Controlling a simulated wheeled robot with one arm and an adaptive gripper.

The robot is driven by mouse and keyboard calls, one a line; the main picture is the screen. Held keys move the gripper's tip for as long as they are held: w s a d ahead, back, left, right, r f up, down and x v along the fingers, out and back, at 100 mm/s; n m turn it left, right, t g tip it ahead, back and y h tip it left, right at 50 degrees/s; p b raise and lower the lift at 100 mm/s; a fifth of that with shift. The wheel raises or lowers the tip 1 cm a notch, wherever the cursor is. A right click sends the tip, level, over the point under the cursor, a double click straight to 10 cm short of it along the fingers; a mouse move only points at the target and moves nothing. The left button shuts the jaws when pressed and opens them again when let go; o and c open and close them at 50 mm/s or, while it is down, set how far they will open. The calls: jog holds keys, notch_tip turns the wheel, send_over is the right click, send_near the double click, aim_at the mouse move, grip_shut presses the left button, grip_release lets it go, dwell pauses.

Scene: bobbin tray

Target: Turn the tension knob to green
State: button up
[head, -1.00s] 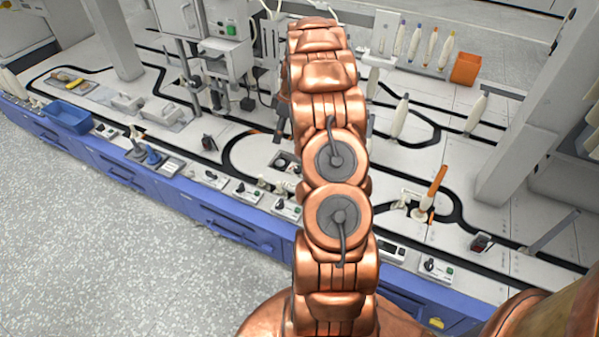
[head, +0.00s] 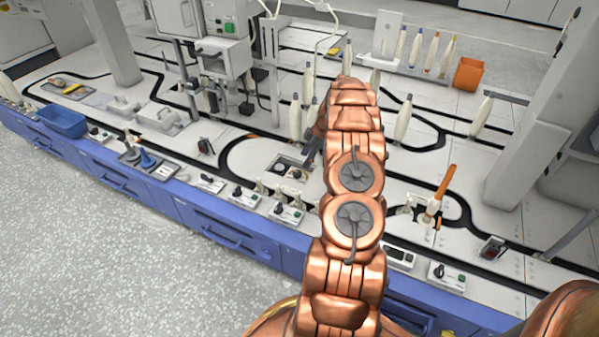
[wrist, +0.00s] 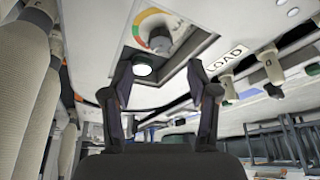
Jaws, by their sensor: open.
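The tension knob (wrist: 160,41) shows in the wrist view as a grey round knob. A coloured arc (wrist: 143,20) with green, yellow and orange-red curves around part of it. Which colour the knob points at is too small to tell. A lit white round button (wrist: 142,70) is beside it on the same panel. My gripper (wrist: 160,75) is open and empty, its dark fingers apart and short of the knob. In the head view, the inset panel (head: 304,163) with dark round parts lies just left of my arm, and my gripper (head: 311,152) is partly hidden by the arm.
Pale bobbins (wrist: 38,110) stand close on the left in the wrist view. A LOAD label (wrist: 226,58) and pale pegs (wrist: 270,66) are on the right. In the head view, bobbins (head: 295,118) stand behind the panel and small switch boxes (head: 288,213) line the front edge.

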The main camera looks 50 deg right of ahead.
aim_at(298, 172)
jog(key=b+x, duration=0.2)
jog(key=x, duration=0.5)
jog(key=shift+f, duration=0.1)
grip_shut()
dwell(0.4)
